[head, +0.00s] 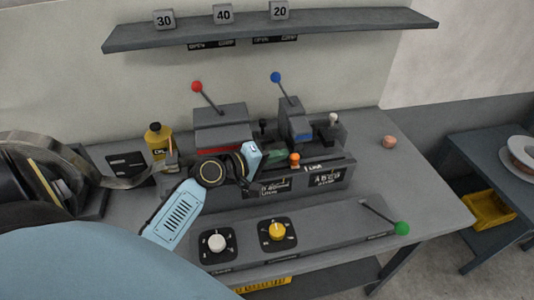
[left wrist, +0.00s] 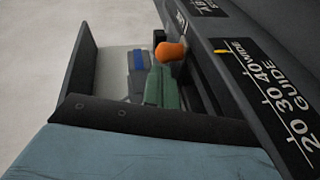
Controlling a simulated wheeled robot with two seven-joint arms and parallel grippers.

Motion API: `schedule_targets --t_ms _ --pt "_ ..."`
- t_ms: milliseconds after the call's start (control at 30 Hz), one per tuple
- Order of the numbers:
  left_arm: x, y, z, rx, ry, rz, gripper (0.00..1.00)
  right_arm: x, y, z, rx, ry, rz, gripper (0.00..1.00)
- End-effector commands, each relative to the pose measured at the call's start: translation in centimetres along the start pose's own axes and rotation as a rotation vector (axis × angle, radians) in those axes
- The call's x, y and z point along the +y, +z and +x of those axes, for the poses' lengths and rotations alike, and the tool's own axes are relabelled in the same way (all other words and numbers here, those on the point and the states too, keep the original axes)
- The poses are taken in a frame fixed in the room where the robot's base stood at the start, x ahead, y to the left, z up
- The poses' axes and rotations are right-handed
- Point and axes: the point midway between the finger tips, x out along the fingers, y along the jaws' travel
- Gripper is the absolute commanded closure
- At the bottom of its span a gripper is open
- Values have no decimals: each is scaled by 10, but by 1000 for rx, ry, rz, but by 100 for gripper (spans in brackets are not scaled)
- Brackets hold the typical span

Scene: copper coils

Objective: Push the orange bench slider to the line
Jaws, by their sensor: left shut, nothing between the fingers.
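The orange slider knob (head: 294,159) stands on the front part of the bench machine, near a small white mark with lettering that looks like "LINE" (head: 314,168). In the left wrist view the orange knob (left wrist: 170,52) stands beside a green block (left wrist: 161,87), and part of the white lettering (left wrist: 181,22) shows beyond it. My left gripper (head: 262,180) is shut and empty, just left of the knob in the head view. Its dark finger (left wrist: 150,119) crosses the lower part of the wrist view, with a visible gap to the knob. My right gripper is not in view.
A GUIDE scale (left wrist: 270,90) with a yellow pointer (left wrist: 220,51) runs along the machine's front. Red-knobbed (head: 197,86) and blue-knobbed (head: 275,77) levers rise behind. A yellow bottle (head: 157,140) stands left. A dial panel (head: 320,225) lies in front; the bench's right side is mostly clear.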

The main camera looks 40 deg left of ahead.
Motion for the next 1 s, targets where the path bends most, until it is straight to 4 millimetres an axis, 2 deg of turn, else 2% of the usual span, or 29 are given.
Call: schedule_targets --t_ms 167,367,467,667,1000 --pt "0 0 3 0 0 0 100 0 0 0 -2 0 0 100" --pt "0 0 3 0 0 0 100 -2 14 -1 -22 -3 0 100" --pt "3 2 9 -2 1 0 100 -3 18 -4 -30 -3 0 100" --pt "9 8 31 -2 0 1 100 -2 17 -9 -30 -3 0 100" --pt "8 9 29 -2 0 1 100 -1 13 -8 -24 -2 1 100"
